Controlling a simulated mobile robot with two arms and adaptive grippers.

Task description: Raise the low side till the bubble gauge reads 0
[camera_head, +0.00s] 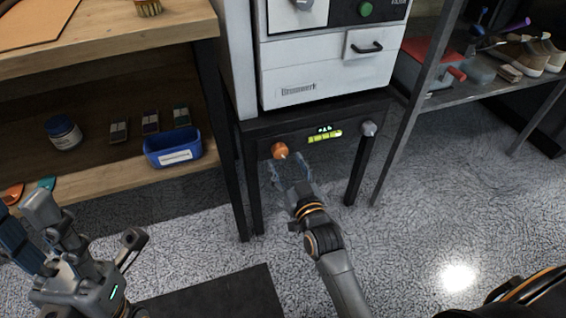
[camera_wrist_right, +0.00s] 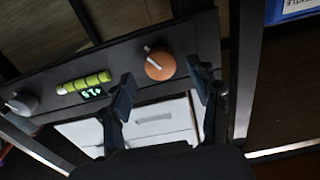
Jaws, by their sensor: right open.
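The black stand (camera_head: 345,108) under the white machine has an orange knob (camera_head: 279,150) at the left of its front and a grey knob (camera_head: 369,128) at the right. Between them sits the yellow-green bubble gauge (camera_head: 324,135) with a small lit display above it; I cannot read its figure surely. My right gripper (camera_head: 278,173) is open just in front of the orange knob. In the right wrist view the orange knob (camera_wrist_right: 160,66) shows between and beyond the spread fingertips (camera_wrist_right: 163,91), without visible contact. My left gripper (camera_head: 88,224) looks open and empty at lower left.
A wooden shelf (camera_head: 95,183) at left holds a blue bin (camera_head: 173,148), a jar (camera_head: 64,132) and several small items. A metal rack (camera_head: 470,92) at right carries sneakers (camera_head: 530,55) and tools. A dark mat (camera_head: 215,297) lies on the floor. The floor before the stand is otherwise clear.

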